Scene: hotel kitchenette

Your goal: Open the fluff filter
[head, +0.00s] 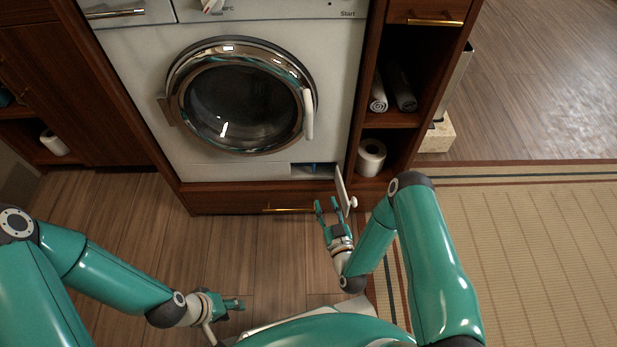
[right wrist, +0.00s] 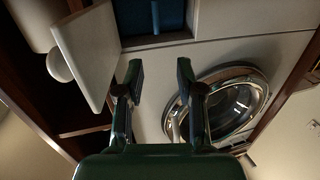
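The fluff filter's white flap (head: 342,187) stands swung out from the washing machine's lower right corner, hinged at its right side. Its round knob (head: 352,202) faces outward. The flap (right wrist: 86,55) and knob (right wrist: 59,66) also show at upper left in the right wrist view. The recess (head: 308,168) behind it is uncovered, with a dark blue part (right wrist: 155,17) inside. My right gripper (head: 326,203) is open and empty, just left of the flap and apart from it; its spread fingers (right wrist: 160,74) show in the wrist view. My left gripper (head: 233,303) is low over the floor, away from the machine.
The washing machine's round door (head: 240,98) is shut, with a light handle (head: 308,114). A wooden drawer (head: 250,200) lies below the machine. Shelves at right hold rolled towels (head: 390,90) and a paper roll (head: 371,157). The floor (head: 235,250) in front is clear.

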